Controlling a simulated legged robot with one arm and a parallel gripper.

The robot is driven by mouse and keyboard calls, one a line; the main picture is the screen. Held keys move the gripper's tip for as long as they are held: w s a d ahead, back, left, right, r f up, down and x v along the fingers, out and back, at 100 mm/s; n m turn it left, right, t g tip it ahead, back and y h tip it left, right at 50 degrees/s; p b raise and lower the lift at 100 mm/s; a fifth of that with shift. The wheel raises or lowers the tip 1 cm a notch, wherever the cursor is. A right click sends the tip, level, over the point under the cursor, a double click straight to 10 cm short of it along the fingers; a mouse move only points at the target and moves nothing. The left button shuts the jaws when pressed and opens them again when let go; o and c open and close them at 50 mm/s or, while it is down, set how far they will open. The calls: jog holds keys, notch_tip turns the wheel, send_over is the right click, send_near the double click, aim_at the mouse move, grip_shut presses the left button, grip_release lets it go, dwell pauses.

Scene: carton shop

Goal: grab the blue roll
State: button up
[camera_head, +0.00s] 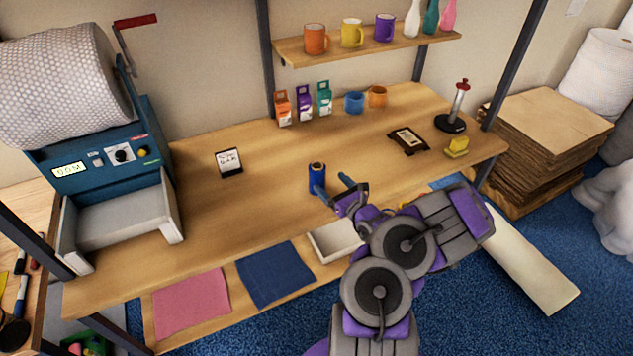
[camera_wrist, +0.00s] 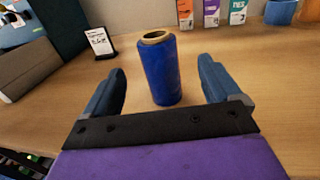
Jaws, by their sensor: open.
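The blue roll (camera_head: 317,180) stands upright on the wooden table, with a tan core showing at its top. In the wrist view the blue roll (camera_wrist: 160,70) stands just ahead, between the lines of the two fingers. My gripper (camera_head: 332,185) is open and empty. Its fingers (camera_wrist: 163,85) lie left and right of the roll in the wrist view, with a gap on each side. I cannot tell whether the fingertips reach fully around the roll. In the head view one finger overlaps the roll's lower right edge.
A small sign (camera_head: 229,162) stands left of the roll. Small cartons (camera_head: 304,104) and mugs (camera_head: 355,102) line the back. A dark framed item (camera_head: 408,140) and a yellow object (camera_head: 457,147) lie right. A wrap machine (camera_head: 110,160) stands left. The tabletop around the roll is clear.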

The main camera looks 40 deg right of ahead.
aim_at(323, 176)
jog(key=w, duration=0.3)
jog(key=w+b, duration=0.1)
jog(key=shift+w+d+f, duration=0.2)
jog(key=shift+d, duration=0.2)
jog(key=shift+w+a+r, duration=0.1)
jog(key=shift+w+a, duration=0.1)
jog(key=shift+w, duration=0.5)
jog(key=w, duration=0.1)
jog(key=w+b, duration=0.1)
jog(key=w, duration=0.1)
jog(key=shift+w+a+f, duration=0.1)
jog(key=shift+w+f, duration=0.05)
jog(key=shift+f, duration=0.1)
jog(key=shift+w+d+r+b, duration=0.1)
jog(key=shift+w+d+b, duration=0.2)
jog(key=shift+w, duration=0.3)
jog(key=shift+c, duration=0.2)
jog(key=shift+a, duration=0.1)
jog(key=c, duration=1.2)
jog(key=shift+r, duration=0.15)
